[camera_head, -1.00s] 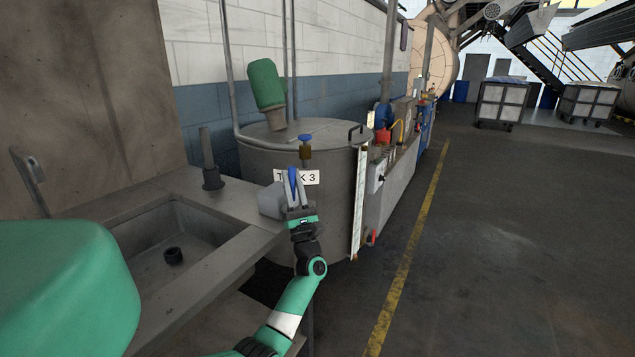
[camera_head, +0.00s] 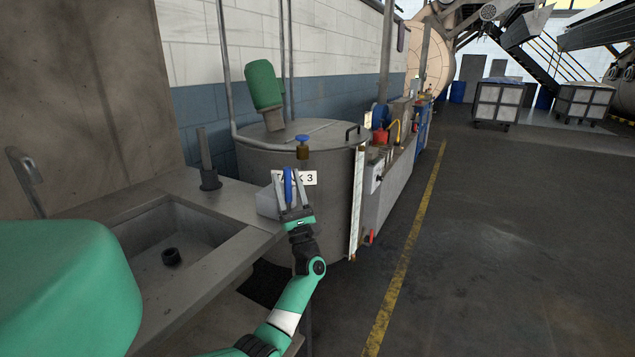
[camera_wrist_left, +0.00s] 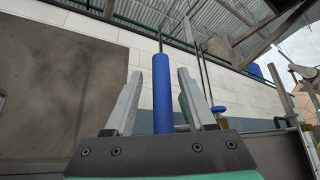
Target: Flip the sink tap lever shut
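A blue lever handle (camera_head: 288,184) stands nearly upright in front of tank 3, near the sink counter's right end. My left gripper (camera_head: 290,188) is there with its two grey fingers spread, one on each side of the blue handle. In the left wrist view the blue handle (camera_wrist_left: 162,92) rises between the open fingers (camera_wrist_left: 160,98), with a gap on both sides. The handle's lower end is hidden behind the gripper's palm. My right gripper is in neither view.
A grey sink basin (camera_head: 140,262) lies left of the arm, with a curved spout (camera_head: 28,170) at its far left. The steel tank (camera_head: 330,218) stands close behind the gripper, with a blue-handled valve (camera_head: 303,140).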

